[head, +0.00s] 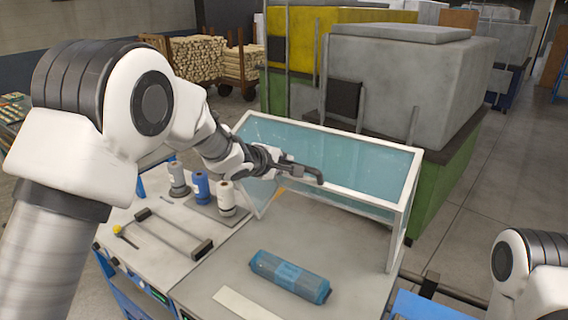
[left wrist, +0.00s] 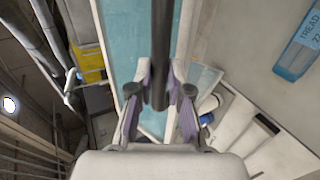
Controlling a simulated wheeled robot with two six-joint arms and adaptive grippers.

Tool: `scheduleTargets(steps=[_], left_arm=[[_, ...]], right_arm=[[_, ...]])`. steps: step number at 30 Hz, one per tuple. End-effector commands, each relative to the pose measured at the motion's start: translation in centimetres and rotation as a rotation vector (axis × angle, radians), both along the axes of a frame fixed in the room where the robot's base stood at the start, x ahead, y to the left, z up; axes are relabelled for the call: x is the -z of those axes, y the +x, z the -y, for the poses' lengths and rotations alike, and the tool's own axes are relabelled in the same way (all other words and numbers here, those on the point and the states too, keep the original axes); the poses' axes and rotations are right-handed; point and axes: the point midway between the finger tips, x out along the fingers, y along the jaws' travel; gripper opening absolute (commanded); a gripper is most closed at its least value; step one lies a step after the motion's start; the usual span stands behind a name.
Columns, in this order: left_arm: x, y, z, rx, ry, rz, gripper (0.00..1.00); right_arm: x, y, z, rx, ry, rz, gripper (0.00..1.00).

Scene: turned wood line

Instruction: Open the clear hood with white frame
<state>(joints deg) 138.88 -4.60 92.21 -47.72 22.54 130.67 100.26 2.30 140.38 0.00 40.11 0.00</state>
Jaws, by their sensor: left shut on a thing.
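The clear hood with white frame (head: 345,150) stands at the back of the workbench; its bluish pane and white frame also show in the left wrist view (left wrist: 124,45). A dark bar handle (head: 312,173) is at the hood's front upper edge. My left gripper (head: 290,168) is shut on this handle. In the left wrist view, the two fingers (left wrist: 160,98) sit either side of the dark handle bar (left wrist: 162,45). The space below the hood's front edge looks open, but I cannot tell how far the hood is raised. My right gripper is out of the picture.
A blue wrapped pack (head: 290,275) lies on the bench in front of the hood. Spools (head: 201,187) stand left of it, near a metal frame (head: 172,235) and a yellow-headed tool (head: 120,231). A green and grey machine (head: 400,75) stands behind. Bench between pack and hood is clear.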

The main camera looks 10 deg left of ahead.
Motion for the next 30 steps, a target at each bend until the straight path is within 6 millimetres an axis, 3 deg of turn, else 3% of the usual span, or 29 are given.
scheduleTargets(steps=[1,2,3,4,16,30], left_arm=[[0.3,-0.1,0.0,0.0,0.0,-0.004,0.0],[0.3,-0.1,0.0,0.0,0.0,-0.004,0.25],[0.3,-0.1,0.0,0.0,0.0,-0.004,0.39],[0.3,-0.1,0.0,0.0,0.0,-0.004,0.43],[-0.4,-0.9,-0.3,0.0,0.0,-0.002,0.43],[-5.0,-9.3,-3.4,0.0,-0.001,-0.004,0.43]], right_arm=[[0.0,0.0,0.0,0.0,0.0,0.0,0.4],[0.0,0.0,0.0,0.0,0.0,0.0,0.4],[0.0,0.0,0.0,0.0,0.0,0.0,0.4],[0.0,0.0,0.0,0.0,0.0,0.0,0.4],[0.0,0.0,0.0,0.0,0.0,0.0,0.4],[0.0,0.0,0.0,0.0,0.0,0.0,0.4]])
